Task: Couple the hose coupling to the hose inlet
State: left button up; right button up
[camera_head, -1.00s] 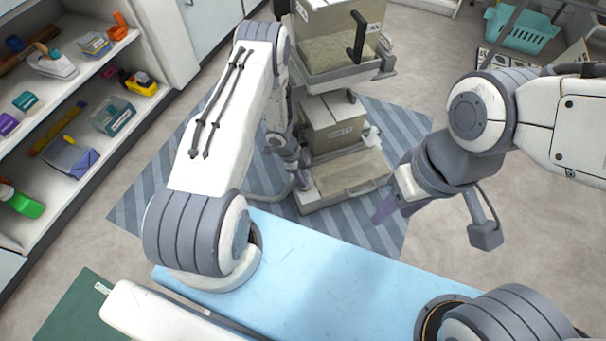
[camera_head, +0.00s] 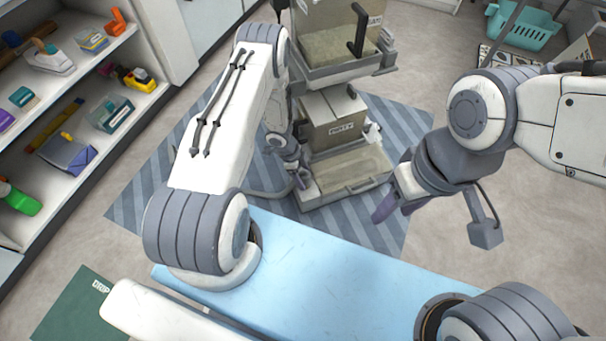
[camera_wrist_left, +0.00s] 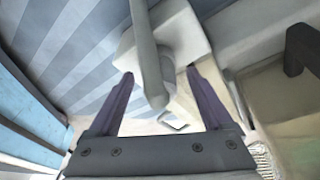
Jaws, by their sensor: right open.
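The carpet cleaner (camera_head: 345,185) stands on the striped mat, with a box labelled DIRTY in its lower part. My left gripper (camera_head: 299,180) is low at that side, partly hidden by my arm. In the left wrist view its two purple fingers (camera_wrist_left: 160,75) are spread, with a grey tube (camera_wrist_left: 148,60) between them and gaps on both sides. A pale block (camera_wrist_left: 190,35) lies behind the tube. I cannot clearly tell the coupling from the inlet. My right gripper (camera_head: 388,207) is open and empty, right of the cleaner.
A light blue surface (camera_head: 310,275) lies in front, with a green mat (camera_head: 70,310) at lower left. Shelves (camera_head: 75,120) with tools and bottles stand at left. A teal basket (camera_head: 522,28) is at the far right. Bare floor shows around the striped mat (camera_head: 150,195).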

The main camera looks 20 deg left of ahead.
pick_arm(q)
jog(key=shift+r, duration=0.1)
jog(key=p+v, duration=0.5)
jog(key=v, duration=0.5)
jog(key=shift+s+a+r, duration=0.1)
dwell(0.7)
